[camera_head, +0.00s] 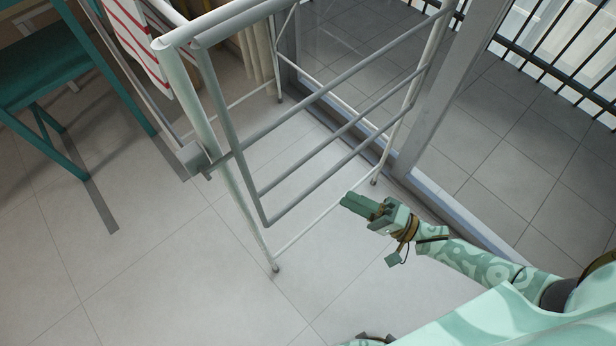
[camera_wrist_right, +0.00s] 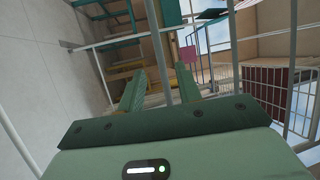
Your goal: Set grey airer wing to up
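The grey airer wing (camera_head: 328,174), a frame with several parallel bars, hangs down at a slant from the airer's top rail in the head view. Its lowest corner is near the middle of the picture. The airer's pale legs (camera_head: 228,180) stand on the floor. My right gripper (camera_head: 346,201) is below and right of the wing's lowest bar in the head view, with a visible gap in the picture. In the right wrist view, my right gripper's fingers (camera_wrist_right: 160,92) are apart, with grey bars beyond them; I see nothing gripped. My left gripper is not in view.
A teal chair or stand (camera_head: 58,68) is at the upper left. A red-striped cloth (camera_head: 137,40) hangs at the airer's far side. A door frame (camera_head: 436,95) and balcony railing (camera_head: 560,55) are on the right. The tiled floor at lower left is clear.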

